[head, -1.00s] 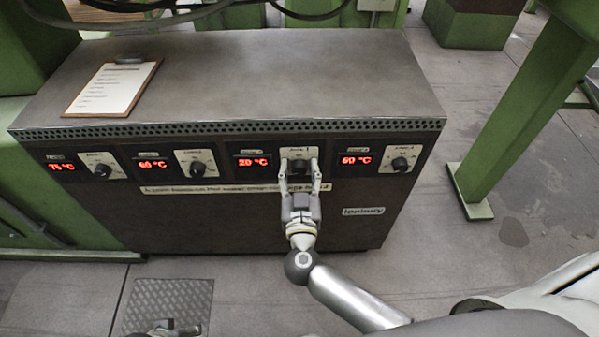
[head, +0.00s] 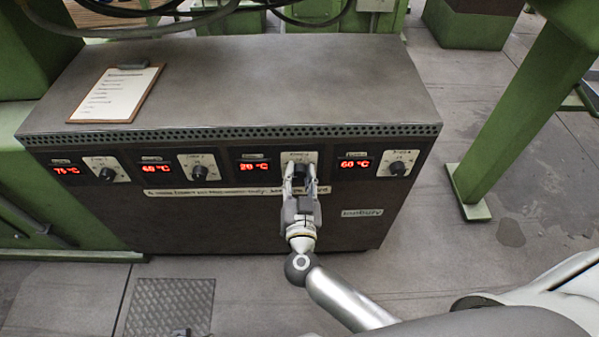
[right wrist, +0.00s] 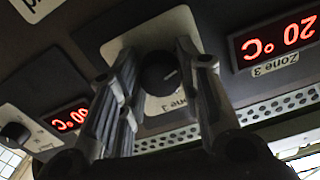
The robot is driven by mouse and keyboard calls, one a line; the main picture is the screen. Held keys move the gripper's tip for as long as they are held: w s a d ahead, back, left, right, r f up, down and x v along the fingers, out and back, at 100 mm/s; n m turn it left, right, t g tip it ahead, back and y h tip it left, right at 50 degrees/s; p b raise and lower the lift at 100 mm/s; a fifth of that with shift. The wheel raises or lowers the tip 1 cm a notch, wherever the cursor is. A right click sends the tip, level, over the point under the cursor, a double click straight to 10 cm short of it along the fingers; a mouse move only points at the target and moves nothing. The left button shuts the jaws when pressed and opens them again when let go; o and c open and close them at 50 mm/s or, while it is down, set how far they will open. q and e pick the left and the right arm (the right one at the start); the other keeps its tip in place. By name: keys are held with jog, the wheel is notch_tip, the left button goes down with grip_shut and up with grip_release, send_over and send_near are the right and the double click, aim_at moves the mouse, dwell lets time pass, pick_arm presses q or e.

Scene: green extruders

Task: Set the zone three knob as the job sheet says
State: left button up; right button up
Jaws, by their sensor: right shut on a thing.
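The zone three knob (right wrist: 160,72) is round and black on a pale plate. In the head view it is mostly hidden by my right gripper (head: 300,172). In the right wrist view the two fingers of my right gripper (right wrist: 156,60) stand either side of the knob, shut on it. The zone three display (head: 253,167) reads 20 °C, as it also does in the right wrist view (right wrist: 281,38). The job sheet (head: 115,93) lies on a clipboard on the cabinet top; its writing is too small to read. Only a tip of my left gripper (head: 181,332) shows at the bottom edge.
Other knobs on the cabinet (head: 250,95) front are close by: two to the left (head: 107,174) (head: 199,172) and one to the right (head: 397,168). Their displays read 75, 60 and 60 °C. A green post (head: 510,130) stands to the right. Floor in front is clear.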

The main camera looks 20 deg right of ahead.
jog(key=m+p, duration=0.2)
jog(key=m, duration=0.2)
jog(key=shift+a+m, duration=0.1)
jog(key=shift+m, duration=0.7)
pick_arm(q)
jog(key=s+f, duration=0.4)
jog(key=f, duration=0.4)
jog(key=shift+s+a+f+g, duration=0.15)
jog(key=shift+s+a+g, duration=0.15)
jog(key=shift+s+a, duration=0.1)
pick_arm(e)
jog(key=shift+m, duration=1.7)
jog(key=o, duration=1)
jog(key=shift+o, duration=0.2)
jog(key=v, duration=1.2)
